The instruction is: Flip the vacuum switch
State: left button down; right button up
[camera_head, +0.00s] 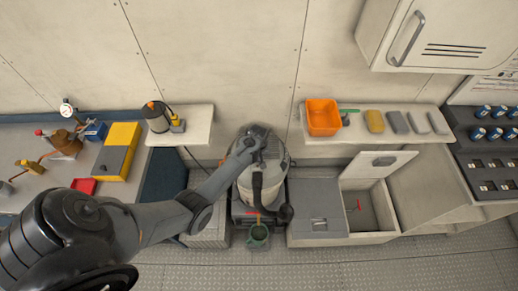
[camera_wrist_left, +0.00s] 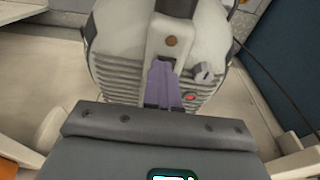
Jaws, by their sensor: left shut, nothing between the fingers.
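The vacuum (camera_head: 243,190) is a pale round canister with a dark hose, standing in the middle below the wall. Its ribbed housing (camera_wrist_left: 120,75) fills the upper part of the left wrist view. A small grey switch knob (camera_wrist_left: 205,72) sits on the housing, with a red light (camera_wrist_left: 190,97) below it. My left gripper (camera_head: 252,142) is over the top of the vacuum, shut and empty. In the wrist view its purplish fingers (camera_wrist_left: 164,88) are left of the knob, apart from it in the picture. Contact with the housing cannot be told. My right gripper is out of view.
A shelf (camera_head: 190,135) with a dark cylinder stands left of the vacuum. Another shelf (camera_head: 345,137) holds an orange bin (camera_head: 322,117) on the right. A grey-lidded locker (camera_head: 315,205) is close on the vacuum's right.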

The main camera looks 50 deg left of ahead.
pick_arm(q)
notch_tip(320, 180, up, 5)
jog(key=p, duration=0.6)
jog(key=shift+s+d, duration=0.1)
jog(key=shift+d, duration=0.05)
notch_tip(320, 180, up, 9)
jog(key=s+d+b, duration=0.1)
jog(key=shift+d+b, duration=0.2)
jog(key=shift+b, duration=0.2)
jog(key=shift+s+f, duration=0.1)
jog(key=shift+s, duration=0.05)
